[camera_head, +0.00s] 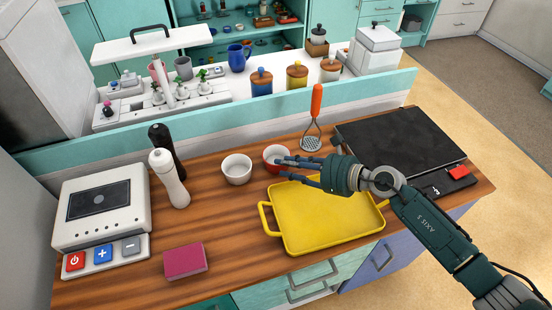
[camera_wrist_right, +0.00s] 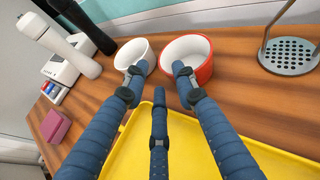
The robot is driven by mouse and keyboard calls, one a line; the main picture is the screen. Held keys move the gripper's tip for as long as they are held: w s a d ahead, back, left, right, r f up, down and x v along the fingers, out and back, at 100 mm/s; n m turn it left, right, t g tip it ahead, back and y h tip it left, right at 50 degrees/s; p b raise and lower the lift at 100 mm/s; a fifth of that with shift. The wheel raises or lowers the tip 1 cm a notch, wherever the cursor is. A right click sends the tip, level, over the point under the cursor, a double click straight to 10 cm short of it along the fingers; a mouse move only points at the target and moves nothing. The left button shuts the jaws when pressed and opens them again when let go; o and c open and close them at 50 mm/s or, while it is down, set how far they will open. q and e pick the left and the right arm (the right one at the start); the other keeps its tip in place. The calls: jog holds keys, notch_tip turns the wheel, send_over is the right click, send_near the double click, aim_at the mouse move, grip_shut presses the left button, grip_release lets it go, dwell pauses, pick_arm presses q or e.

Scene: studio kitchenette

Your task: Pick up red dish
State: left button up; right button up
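The red dish (camera_head: 274,153), a small round bowl with a pale inside, stands upright on the wooden counter, just behind the yellow tray. It also shows in the right wrist view (camera_wrist_right: 187,48), beside the white bowl (camera_wrist_right: 133,52). My right gripper (camera_head: 281,167) reaches in from the right, low over the back of the tray, with its fingertips at the near side of the red dish. In the right wrist view its blue fingers (camera_wrist_right: 160,70) are spread with nothing between them. The right fingertip overlaps the red dish; I cannot tell whether they touch. My left gripper is not in view.
The yellow tray (camera_head: 310,232) lies in front. A masher (camera_head: 312,137) with an orange handle stands behind right, near a black hob (camera_head: 400,142). White and black mills (camera_head: 168,180), a white scale (camera_head: 100,214) and a magenta block (camera_head: 185,261) are at left.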

aim_at(274, 166)
jog(key=p+x, duration=0.1)
jog(key=x, duration=0.4)
jog(key=shift+f, duration=0.2)
jog(key=shift+w+a+f, duration=0.15)
jog(key=shift+a, duration=0.05)
jog(key=shift+d, duration=0.1)
grip_shut()
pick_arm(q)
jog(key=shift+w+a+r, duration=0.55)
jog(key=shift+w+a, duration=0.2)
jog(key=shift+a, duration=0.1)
